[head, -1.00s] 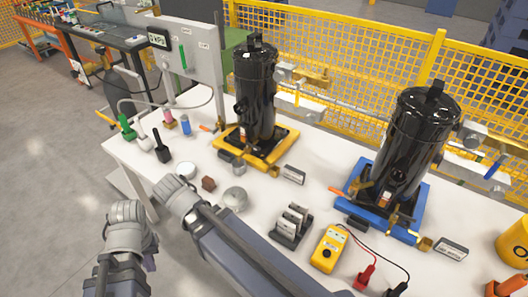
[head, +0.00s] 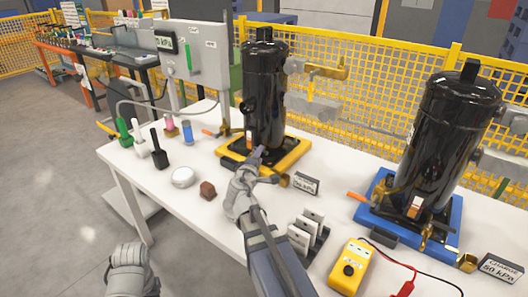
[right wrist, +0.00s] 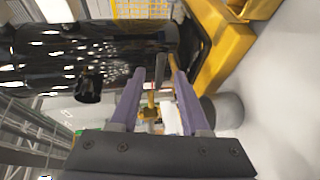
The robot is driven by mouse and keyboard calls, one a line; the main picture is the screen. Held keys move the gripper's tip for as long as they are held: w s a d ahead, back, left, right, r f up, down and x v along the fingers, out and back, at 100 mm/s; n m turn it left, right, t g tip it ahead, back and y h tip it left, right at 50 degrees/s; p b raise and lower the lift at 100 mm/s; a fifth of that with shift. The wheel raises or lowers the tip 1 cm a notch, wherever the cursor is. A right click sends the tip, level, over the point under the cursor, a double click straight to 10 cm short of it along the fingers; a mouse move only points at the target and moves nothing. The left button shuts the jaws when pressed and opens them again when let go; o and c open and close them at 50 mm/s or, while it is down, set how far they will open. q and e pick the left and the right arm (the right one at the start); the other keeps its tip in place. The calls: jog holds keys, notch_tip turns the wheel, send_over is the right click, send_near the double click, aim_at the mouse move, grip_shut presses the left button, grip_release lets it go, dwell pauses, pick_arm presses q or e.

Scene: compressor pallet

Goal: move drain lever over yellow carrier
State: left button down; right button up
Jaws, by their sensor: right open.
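The yellow carrier (head: 290,158) holds a black compressor (head: 264,95) upright at the back of the white table. My right gripper (head: 257,158) is at the front of this carrier, close to the compressor's foot, and hides part of it. In the right wrist view its jaws (right wrist: 157,85) are open. A dark rod (right wrist: 160,70) and a small brass piece (right wrist: 150,111) show between the fingers; I cannot tell for sure whether these are the drain lever. The yellow carrier (right wrist: 222,48) lies right of the fingers there.
A blue carrier (head: 452,222) with a second black compressor (head: 445,135) stands at right.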

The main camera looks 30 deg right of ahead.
jog(key=b+x, duration=0.1)
jog(key=x, duration=0.6)
jog(key=shift+w+d+f, duration=0.2)
jog(key=shift+w, duration=0.05)
grip_shut()
dwell(0.4)
